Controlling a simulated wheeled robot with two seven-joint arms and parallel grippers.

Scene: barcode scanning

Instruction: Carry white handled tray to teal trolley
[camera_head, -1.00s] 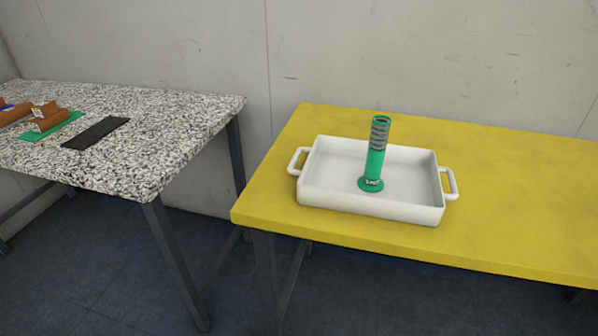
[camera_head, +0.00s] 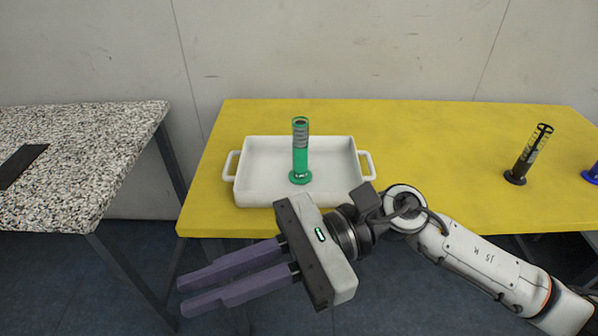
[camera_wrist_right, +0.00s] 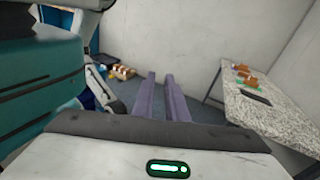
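The white handled tray (camera_head: 250,192) sits on the yellow table, one loop handle at each short end. A green cylinder with a round foot (camera_head: 300,160) stands upright in it. My right gripper (camera_head: 183,295) is in front of the table, below and left of the tray, fingers pointing left. Its two purple fingers are slightly apart and empty; they also show in the right wrist view (camera_wrist_right: 160,76). It touches neither tray nor handles. My left gripper is not in view. A large teal surface (camera_wrist_right: 40,75) fills the wrist view's left; I cannot tell whether it is the trolley.
A speckled table (camera_head: 90,160) with a black mat (camera_head: 20,165) stands left, across a gap. The wall is close behind.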

